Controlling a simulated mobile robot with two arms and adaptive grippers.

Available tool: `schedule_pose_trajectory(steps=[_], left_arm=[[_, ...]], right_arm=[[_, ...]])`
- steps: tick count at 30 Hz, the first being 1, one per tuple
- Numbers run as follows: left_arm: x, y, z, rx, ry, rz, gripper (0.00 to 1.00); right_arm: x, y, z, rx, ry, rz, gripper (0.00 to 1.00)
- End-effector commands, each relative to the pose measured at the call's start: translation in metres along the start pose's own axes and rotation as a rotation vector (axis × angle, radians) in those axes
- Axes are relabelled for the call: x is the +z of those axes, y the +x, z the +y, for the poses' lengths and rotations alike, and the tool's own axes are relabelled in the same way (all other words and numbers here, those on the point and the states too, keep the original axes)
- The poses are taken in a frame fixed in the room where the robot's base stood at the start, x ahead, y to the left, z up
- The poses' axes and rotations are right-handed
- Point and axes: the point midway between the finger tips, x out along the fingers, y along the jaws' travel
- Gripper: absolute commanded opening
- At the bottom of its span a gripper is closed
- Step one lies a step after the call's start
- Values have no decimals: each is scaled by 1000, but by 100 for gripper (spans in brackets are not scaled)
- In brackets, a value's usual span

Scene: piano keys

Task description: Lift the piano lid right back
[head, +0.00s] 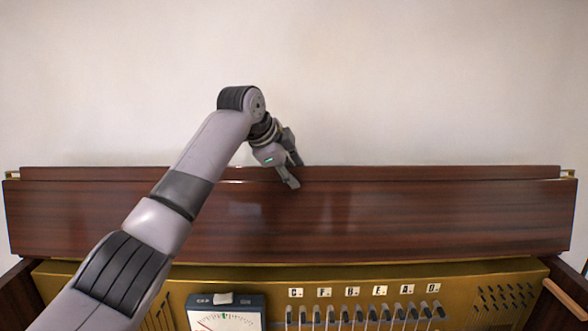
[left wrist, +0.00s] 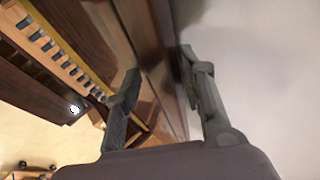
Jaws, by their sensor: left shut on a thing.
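The piano lid (head: 420,220) is a glossy dark red-brown board spanning almost the full width of the head view. It is raised, with its broad face toward me. My left gripper (head: 294,174) is at its upper edge, a little right of the middle, shut on the lid. In the left wrist view, the gripper's two dark fingers (left wrist: 160,63) lie on either side of the board (left wrist: 145,35). The exact contact of the fingertips is partly hidden. My right gripper is not in view.
Below the lid is a brass-coloured panel (head: 390,273) with letter tags and several levers (head: 372,313). A dial meter (head: 225,313) stands at the front. A wooden stick (head: 566,301) lies at the right. A bare pale wall (head: 420,80) is behind.

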Motion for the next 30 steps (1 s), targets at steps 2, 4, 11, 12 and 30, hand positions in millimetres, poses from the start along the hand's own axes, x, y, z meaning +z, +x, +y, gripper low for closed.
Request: schedule_pose_trajectory(steps=[2, 4, 11, 12, 30], left_arm=[[6, 10, 9, 27, -1, -12, 0], [6, 10, 9, 27, -1, -12, 0], [6, 10, 9, 27, -1, -13, 35], [6, 10, 9, 27, -2, -13, 35], [4, -39, 5, 11, -1, -8, 35]], right_arm=[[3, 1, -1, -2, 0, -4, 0], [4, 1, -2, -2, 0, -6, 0], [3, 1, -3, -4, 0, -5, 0], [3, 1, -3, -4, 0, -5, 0], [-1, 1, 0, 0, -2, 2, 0]])
